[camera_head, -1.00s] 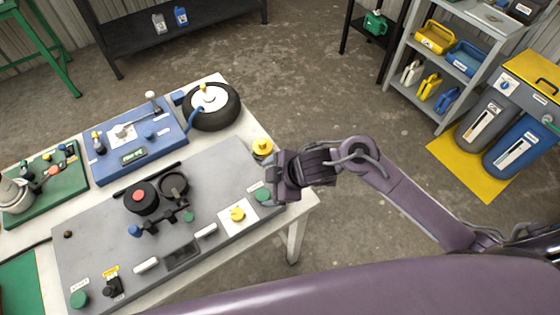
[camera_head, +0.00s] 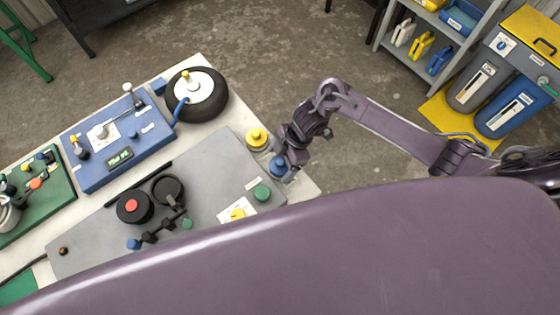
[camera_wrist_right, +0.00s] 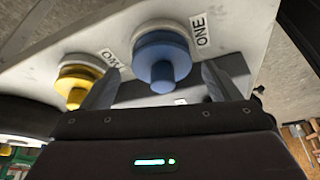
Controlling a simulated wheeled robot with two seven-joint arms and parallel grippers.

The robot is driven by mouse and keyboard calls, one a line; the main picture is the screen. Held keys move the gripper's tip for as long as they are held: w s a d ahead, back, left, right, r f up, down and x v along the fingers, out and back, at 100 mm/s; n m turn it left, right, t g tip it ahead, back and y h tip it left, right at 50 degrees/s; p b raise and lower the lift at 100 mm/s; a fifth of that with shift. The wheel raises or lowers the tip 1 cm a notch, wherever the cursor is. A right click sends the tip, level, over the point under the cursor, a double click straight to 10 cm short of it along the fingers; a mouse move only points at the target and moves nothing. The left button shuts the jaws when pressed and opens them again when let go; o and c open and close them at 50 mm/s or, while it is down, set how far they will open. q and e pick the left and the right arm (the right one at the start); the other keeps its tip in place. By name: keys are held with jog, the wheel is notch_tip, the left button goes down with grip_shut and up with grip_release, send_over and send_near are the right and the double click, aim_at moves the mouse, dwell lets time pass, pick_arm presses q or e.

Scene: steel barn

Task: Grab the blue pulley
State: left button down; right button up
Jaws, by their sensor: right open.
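The blue pulley (camera_head: 278,166) sits near the right end of the white table, partly hidden by my right gripper (camera_head: 283,160) in the head view. In the right wrist view, the blue pulley (camera_wrist_right: 162,58) stands between the two open fingers of my right gripper (camera_wrist_right: 160,88), beside a label reading "ONE". The fingers are on either side of its knob; I cannot tell if they touch it. A yellow pulley (camera_head: 257,138) stands just beyond it, outside the left finger in the wrist view, by a label reading "TWO". My left gripper is not in view.
A grey panel (camera_head: 215,165) with black wheels and green knobs lies to the left. Behind it are a blue box (camera_head: 95,170) and a black tire (camera_head: 213,92). The table's right edge is close to my right gripper. Shelves and bins stand at the back right.

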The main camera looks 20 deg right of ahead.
jog(key=shift+a+f, duration=0.1)
jog(key=shift+f, duration=0.2)
jog(key=shift+s, duration=0.25)
jog(key=shift+w+r, duration=0.1)
jog(key=c, duration=1.1)
